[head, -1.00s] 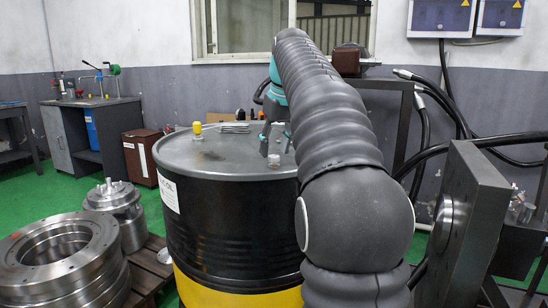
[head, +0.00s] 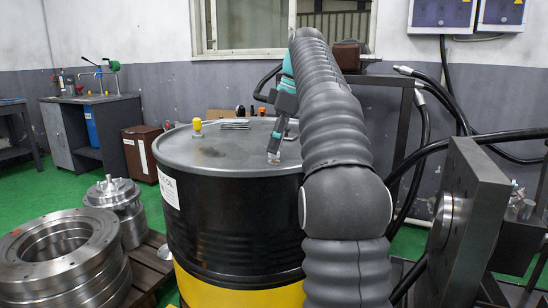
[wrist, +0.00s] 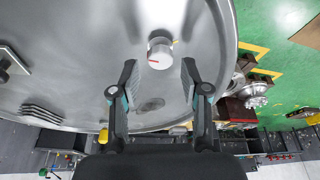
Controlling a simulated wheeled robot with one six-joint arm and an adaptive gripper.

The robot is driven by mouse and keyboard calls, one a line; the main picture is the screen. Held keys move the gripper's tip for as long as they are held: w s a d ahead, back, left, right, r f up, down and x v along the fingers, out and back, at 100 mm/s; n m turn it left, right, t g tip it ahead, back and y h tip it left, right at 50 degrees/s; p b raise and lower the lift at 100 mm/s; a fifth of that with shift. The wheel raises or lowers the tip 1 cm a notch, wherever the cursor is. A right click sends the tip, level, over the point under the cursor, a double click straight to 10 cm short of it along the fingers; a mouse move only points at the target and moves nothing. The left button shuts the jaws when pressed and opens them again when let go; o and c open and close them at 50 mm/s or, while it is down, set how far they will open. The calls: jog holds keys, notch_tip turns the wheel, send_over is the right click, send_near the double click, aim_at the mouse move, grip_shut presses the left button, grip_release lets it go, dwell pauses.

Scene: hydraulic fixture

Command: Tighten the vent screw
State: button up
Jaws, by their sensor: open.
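The vent screw appears to be the small silver round cap (wrist: 160,52) on the drum lid, with a red mark and a yellow mark near it in the wrist view. In the head view it sits near the lid's front right edge (head: 273,157). My gripper (wrist: 159,72) is open and empty, its two fingers spread to either side, with the cap just beyond the fingertips and centred between them. In the head view my gripper (head: 276,146) is seen almost edge-on, above the cap; whether it touches cannot be told.
The black and yellow drum (head: 235,230) carries a yellow knob (head: 197,127) and a stack of metal rods (head: 233,125) at the back of its lid. Steel rings (head: 60,250) stand at left. A steel plate fixture (head: 470,215) and black hoses are close at right.

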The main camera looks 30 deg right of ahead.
aim_at(274, 157)
jog(key=shift+n, duration=0.3)
jog(key=shift+f, duration=0.1)
jog(key=shift+f+b, duration=0.95)
jog(key=shift+f, duration=0.15)
